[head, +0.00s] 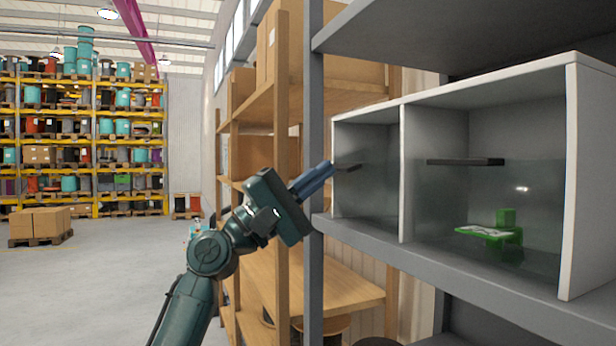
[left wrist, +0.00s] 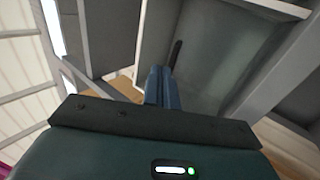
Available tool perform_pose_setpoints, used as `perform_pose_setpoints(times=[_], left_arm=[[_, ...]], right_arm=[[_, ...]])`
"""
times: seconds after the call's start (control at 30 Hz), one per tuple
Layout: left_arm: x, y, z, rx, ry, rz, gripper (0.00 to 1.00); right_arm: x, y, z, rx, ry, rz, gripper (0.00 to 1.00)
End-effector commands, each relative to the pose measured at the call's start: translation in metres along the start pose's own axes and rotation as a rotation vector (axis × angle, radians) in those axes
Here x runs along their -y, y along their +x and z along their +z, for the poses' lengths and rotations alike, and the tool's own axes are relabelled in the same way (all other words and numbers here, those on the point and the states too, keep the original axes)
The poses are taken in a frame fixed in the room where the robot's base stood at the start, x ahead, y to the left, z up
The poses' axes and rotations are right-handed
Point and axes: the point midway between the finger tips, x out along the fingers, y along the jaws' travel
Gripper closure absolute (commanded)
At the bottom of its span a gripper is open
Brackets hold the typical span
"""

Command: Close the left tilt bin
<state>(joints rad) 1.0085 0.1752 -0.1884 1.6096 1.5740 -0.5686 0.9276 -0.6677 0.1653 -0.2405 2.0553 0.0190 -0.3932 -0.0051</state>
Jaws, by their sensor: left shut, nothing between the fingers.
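A white two-bin case (head: 403,180) stands on a grey shelf. The left tilt bin (head: 370,195) has a see-through grey front with a dark handle (head: 347,167) near its top edge; I cannot tell how far this front is tilted. My left gripper (head: 331,167) comes from the left with its blue fingers shut and empty, the tips right beside the handle's left end. In the left wrist view the shut fingers (left wrist: 158,72) point at the dark handle (left wrist: 176,52); I cannot tell if they touch it. My right gripper is not in view.
The right bin (head: 535,240) has a similar see-through front, a dark handle and a green object (head: 497,232) inside. A grey shelf post (head: 316,120) stands close by my left gripper. Wooden shelving (head: 282,130) is behind it. The floor (head: 90,290) at left is open.

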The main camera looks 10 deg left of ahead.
Motion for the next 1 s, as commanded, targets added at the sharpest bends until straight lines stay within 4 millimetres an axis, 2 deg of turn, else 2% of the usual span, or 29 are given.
perform_pose_setpoints(times=[0.2, 0.4, 0.63, 1.0], left_arm=[[-0.004, 0.022, 0.001, 0.002, -0.001, 0.002, 1.0], [-0.004, 0.034, 0.001, 0.001, 0.0, 0.001, 1.0], [-0.003, 0.042, 0.001, 0.001, 0.0, 0.001, 1.0], [-0.002, 0.044, 0.0, 0.0, 0.001, 0.001, 1.0]], right_arm=[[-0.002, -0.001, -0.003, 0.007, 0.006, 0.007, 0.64], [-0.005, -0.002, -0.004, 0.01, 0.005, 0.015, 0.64], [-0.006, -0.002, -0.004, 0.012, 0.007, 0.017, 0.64], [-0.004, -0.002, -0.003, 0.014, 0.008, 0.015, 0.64]])
